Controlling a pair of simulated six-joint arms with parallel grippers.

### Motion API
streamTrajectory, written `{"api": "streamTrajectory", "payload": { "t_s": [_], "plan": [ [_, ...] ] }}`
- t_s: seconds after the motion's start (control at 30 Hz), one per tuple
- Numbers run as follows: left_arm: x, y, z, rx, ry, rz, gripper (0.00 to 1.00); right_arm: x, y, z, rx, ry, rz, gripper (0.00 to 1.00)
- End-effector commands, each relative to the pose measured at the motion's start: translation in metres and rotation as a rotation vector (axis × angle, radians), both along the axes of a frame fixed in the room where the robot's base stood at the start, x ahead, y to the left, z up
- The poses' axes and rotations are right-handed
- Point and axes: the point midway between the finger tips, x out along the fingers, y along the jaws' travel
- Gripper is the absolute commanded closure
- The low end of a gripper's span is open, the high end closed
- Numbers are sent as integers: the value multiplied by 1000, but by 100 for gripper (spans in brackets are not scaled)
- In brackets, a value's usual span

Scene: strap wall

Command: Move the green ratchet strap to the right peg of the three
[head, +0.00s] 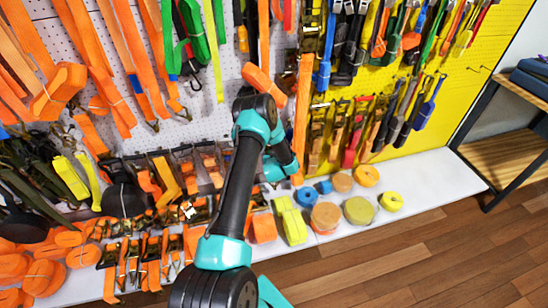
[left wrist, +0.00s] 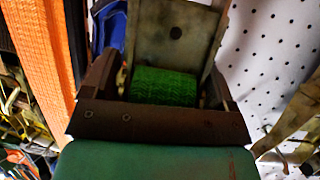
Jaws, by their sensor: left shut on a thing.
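A metal ratchet with green webbing (left wrist: 165,86) wound in its frame fills the middle of the left wrist view, very close to the camera. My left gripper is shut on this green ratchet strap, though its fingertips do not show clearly. In the head view one arm of mine (head: 240,190) reaches up from the bottom middle to the strap wall, and its links hide the gripper and the held strap. I cannot make out the three pegs. My right gripper is in neither view.
The white pegboard (left wrist: 275,65) is behind the ratchet, with an orange strap (left wrist: 45,50) to its left. Hanging orange straps (head: 302,120) crowd the wall beside my arm. A wooden-topped bench (head: 525,95) stands at right.

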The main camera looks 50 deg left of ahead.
Motion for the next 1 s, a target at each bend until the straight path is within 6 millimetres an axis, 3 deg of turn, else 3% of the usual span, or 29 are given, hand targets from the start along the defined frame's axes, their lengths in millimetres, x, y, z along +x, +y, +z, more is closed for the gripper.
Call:
{"api": "streamTrajectory", "payload": {
  "t_s": [1.0],
  "plan": [
    [18,35,-6,4,-3,1,80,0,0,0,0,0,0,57]
  ]
}}
